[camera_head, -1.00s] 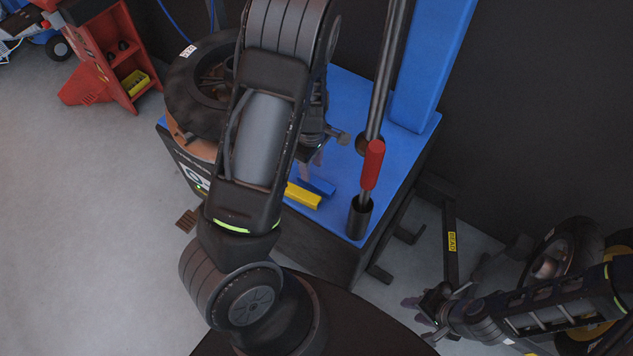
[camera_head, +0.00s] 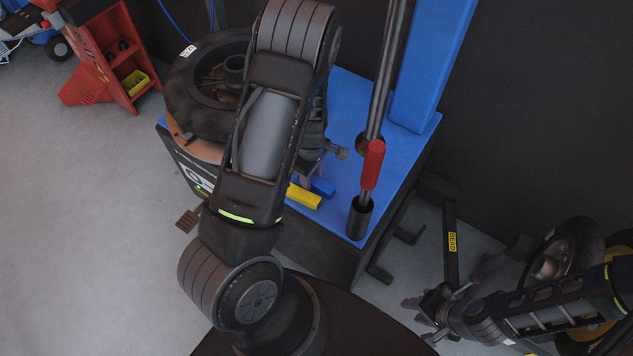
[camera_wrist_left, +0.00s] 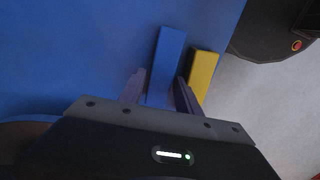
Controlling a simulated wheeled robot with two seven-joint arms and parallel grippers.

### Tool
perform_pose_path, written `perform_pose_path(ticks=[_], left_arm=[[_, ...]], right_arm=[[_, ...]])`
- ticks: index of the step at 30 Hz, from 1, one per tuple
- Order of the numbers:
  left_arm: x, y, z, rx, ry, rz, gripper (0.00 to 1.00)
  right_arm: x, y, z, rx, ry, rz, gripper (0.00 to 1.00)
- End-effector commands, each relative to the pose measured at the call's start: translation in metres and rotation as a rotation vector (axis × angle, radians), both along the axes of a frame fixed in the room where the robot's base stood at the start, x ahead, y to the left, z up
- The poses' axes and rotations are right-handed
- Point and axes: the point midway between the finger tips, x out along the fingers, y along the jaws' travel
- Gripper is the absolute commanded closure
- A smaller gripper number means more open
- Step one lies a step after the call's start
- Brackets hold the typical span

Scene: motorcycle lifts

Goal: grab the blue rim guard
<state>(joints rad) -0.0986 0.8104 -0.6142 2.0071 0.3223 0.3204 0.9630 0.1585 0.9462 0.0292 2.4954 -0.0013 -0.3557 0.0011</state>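The blue rim guard (camera_head: 322,187) lies on the blue top of the tire machine, partly hidden by my left arm in the head view. In the left wrist view the blue rim guard (camera_wrist_left: 168,60) is a flat bar between the fingers of my left gripper (camera_wrist_left: 160,78). The fingers are open, one on each side of it. A gap shows on the left; whether the right finger touches it I cannot tell. The yellow rim guard (camera_wrist_left: 203,72) lies just right of the right finger. My right gripper (camera_head: 421,316) is open and empty, low at the right of the head view.
A tire (camera_head: 205,112) lies on the machine left of my left arm. A lever with a red grip (camera_head: 372,165) stands right of the guards, near a blue column (camera_head: 428,70). Wheels (camera_head: 560,250) stand at the lower right.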

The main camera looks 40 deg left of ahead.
Motion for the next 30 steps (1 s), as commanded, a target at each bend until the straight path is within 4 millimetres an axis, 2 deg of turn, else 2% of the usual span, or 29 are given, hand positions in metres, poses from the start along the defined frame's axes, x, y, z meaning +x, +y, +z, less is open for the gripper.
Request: perform_pose_path(ticks=[4, 18, 30], left_arm=[[0.0, 0.0, 0.0001, 0.0, 0.0, 0.0, 0.62], [0.0, 0.0, 0.0001, 0.0, 0.0, 0.0, 1.0], [0.0004, -0.0001, 0.0029, 0.0, -0.001, -0.001, 1.0]], right_arm=[[0.0, 0.0, 0.0, 0.0, 0.0, 0.0, 0.64], [0.0, 0.0, 0.0, 0.0, 0.0, 0.0, 0.64], [0.0, 0.0, 0.0004, 0.0, 0.0, 0.0, 0.64]])
